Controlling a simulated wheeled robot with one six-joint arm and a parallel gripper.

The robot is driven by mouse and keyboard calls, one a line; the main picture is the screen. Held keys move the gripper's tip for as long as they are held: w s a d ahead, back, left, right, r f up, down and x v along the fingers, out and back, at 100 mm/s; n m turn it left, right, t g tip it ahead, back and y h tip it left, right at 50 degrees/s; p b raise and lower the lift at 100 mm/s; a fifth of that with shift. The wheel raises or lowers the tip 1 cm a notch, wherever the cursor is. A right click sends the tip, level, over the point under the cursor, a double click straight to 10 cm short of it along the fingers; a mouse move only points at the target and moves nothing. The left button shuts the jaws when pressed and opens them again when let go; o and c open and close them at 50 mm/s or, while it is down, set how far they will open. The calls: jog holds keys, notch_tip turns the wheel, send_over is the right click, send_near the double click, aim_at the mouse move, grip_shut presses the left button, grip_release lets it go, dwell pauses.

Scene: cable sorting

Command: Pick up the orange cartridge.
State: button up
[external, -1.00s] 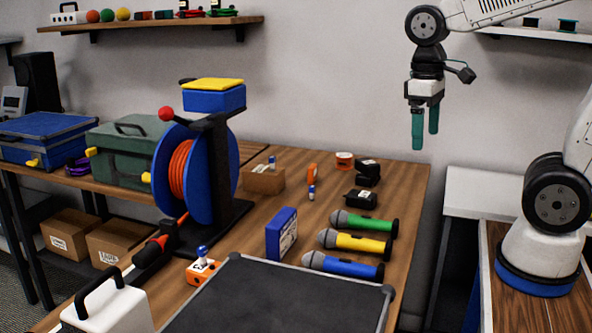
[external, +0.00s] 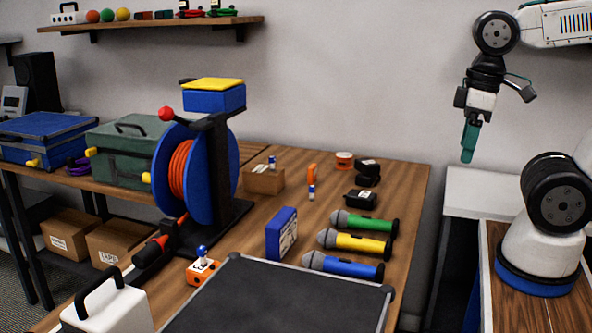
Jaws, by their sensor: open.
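A small upright orange piece (external: 312,174) stands towards the back of the wooden table; it looks most like the orange cartridge, though it is too small to be sure. An orange-and-white round item (external: 344,160) lies behind it to the right. An orange block with a blue knob (external: 203,270) sits near the front left. My gripper (external: 468,155) with teal fingers hangs in the air right of the table, well apart from all of these. It is open and empty, its fingers overlapping from this side.
Green, yellow (external: 357,243) and blue microphones lie at the table's right. A blue box (external: 282,234) stands beside them, behind a dark tray (external: 385,292). A tall blue cable reel (external: 196,192) and a cardboard box (external: 264,180) stand to the left. Black items (external: 360,199) lie at the back right.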

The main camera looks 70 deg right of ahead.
jog(key=w+d+f+m+g+y, duration=0.1)
jog(key=w+d+f+m+y, duration=0.2)
jog(key=w, duration=0.4)
jog(key=w+d+f+m+y, duration=0.1)
jog(key=w+f+m+y, duration=0.25)
jog(key=w+m, duration=0.35)
jog(key=m+t+h, duration=0.6)
jog(key=m+t, duration=0.7)
jog(key=m, duration=1.2)
send_over(315, 169)
notch_tip(315, 169, down, 11)
jog(key=f, duration=0.2)
jog(key=s+f, duration=0.1)
jog(key=shift+d+f, duration=0.2)
jog(key=shift+f, duration=0.2)
jog(key=f, duration=0.3)
jog(key=shift+w+f, duration=0.25)
jog(key=shift+f, duration=0.05)
jog(key=shift+w+a+f, duration=0.1)
jog(key=shift+w+f, duration=0.1)
jog(key=shift+w, duration=0.5)
jog(key=shift+w+f, duration=0.15)
jog(key=shift+w, duration=0.35)
jog(key=c, duration=1)
